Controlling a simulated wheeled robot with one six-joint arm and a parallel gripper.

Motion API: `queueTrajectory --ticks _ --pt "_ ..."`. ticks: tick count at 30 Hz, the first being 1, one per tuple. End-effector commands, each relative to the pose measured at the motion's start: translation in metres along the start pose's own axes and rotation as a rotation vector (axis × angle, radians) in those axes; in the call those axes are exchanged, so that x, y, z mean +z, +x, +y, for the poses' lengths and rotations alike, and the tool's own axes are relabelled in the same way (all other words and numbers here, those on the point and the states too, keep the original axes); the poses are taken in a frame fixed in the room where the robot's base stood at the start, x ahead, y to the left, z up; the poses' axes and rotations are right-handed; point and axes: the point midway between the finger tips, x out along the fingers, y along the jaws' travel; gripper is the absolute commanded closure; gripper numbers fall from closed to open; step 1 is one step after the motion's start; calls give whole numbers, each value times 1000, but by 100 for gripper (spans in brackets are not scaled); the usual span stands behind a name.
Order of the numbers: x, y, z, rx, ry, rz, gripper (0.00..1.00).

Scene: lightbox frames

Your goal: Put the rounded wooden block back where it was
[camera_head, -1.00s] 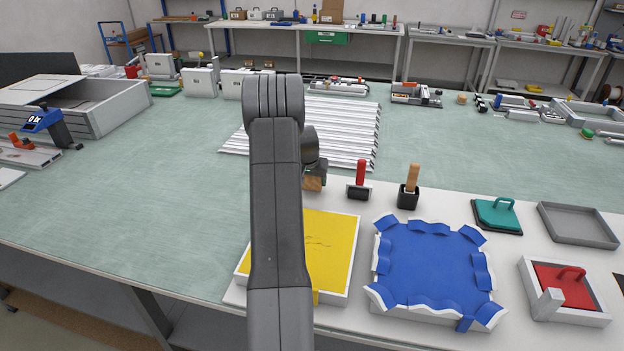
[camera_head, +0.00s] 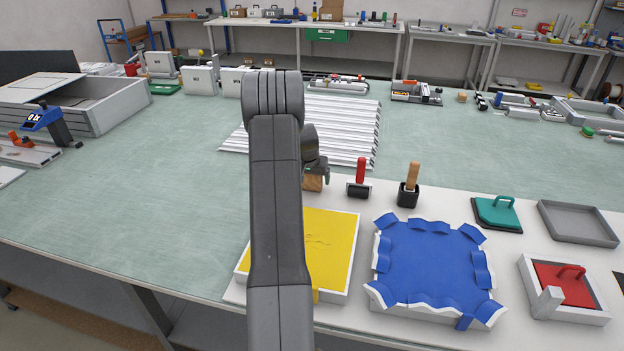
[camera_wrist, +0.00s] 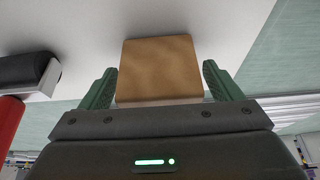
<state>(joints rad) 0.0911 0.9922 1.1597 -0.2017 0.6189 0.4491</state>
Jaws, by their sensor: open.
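The wooden block (camera_head: 313,184) stands on the white board, just behind the yellow tray and partly hidden by my arm in the head view. In the wrist view its flat brown face (camera_wrist: 160,62) shows between my fingers. I cannot tell from here which of its edges are rounded. My gripper (camera_wrist: 157,78) is open, with one green finger on each side of the block and a narrow gap at both sides. In the head view my gripper (camera_head: 320,171) is right at the block, mostly behind my arm.
The yellow tray (camera_head: 345,293) and the blue-lined tray (camera_head: 400,304) lie in front. A red-handled tool (camera_head: 360,180) and a wooden-handled tool (camera_head: 410,186) stand to the right of the block. White slatted panels (camera_head: 345,130) lie behind.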

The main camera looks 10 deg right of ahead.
Motion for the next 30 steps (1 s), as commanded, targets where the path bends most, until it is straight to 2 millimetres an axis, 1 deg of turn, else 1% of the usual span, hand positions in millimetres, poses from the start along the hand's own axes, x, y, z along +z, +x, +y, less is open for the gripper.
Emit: queueTrajectory --ticks 12,15,18,23,30 --pt "0 -76 0 -1 -1 3 15" --pt "0 -91 0 -1 -1 3 15" --pt "0 -102 0 -1 0 2 15" --pt "1 -111 0 0 0 -1 15" --pt "1 -112 0 0 0 -1 15"
